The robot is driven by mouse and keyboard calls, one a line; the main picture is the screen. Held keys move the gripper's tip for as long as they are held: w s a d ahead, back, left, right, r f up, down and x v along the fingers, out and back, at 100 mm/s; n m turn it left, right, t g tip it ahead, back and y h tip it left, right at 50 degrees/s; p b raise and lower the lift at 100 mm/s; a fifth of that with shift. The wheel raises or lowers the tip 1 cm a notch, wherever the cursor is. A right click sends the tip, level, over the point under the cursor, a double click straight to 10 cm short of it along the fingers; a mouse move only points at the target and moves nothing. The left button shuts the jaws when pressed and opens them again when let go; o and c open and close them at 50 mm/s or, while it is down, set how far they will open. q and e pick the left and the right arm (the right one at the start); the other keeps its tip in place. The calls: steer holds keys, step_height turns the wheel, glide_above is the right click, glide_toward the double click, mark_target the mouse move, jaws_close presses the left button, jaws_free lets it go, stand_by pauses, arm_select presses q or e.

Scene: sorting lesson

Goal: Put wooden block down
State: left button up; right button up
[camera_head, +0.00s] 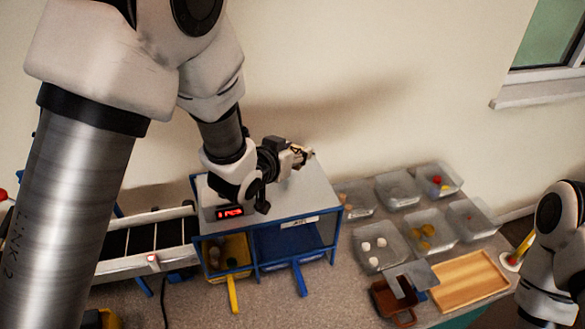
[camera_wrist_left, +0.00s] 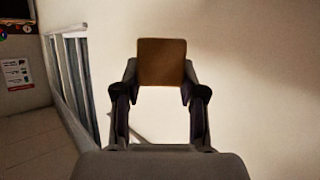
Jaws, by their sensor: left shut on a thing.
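The wooden block (camera_wrist_left: 161,62) is brown with a square face. In the left wrist view it sits between the two fingertips of my left gripper (camera_wrist_left: 161,85), which is shut on it. In the head view my left gripper (camera_head: 298,155) is over the top of a blue-framed stand (camera_head: 312,190) with a pale top. The block is too small and covered there to make out clearly. I cannot tell how high the gripper is above the top. My right gripper is not in view; only part of my right arm shows at the right edge.
Clear bins (camera_head: 402,222) with small items stand right of the stand. A wooden tray (camera_head: 468,280) and a brown container (camera_head: 392,300) lie in front of them. A conveyor (camera_head: 150,240) is at left. A red digital display (camera_head: 229,212) sits on the stand's front left.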

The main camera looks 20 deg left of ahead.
mark_target(295, 167)
arm_select(q)
steer(key=s+f, duration=0.1)
steer(key=f, duration=0.1)
steer(key=shift+s+d+f, duration=0.35)
steer(key=shift+f, duration=0.05)
steer(key=f, duration=0.3)
steer(key=w+f+p, duration=0.1)
steer(key=f, duration=0.1)
steer(key=shift+a+f, duration=0.15)
steer(key=shift+a, duration=0.15)
steer(key=shift+s+d+r, duration=0.1)
steer(key=shift+s+r, duration=0.1)
steer(key=shift+s, duration=0.05)
steer(key=shift+f, duration=0.1)
steer(key=o, duration=0.7)
steer(key=shift+f, duration=0.1)
steer(key=o, duration=0.3)
steer(key=shift+w, duration=0.15)
steer(key=shift+o, duration=0.2)
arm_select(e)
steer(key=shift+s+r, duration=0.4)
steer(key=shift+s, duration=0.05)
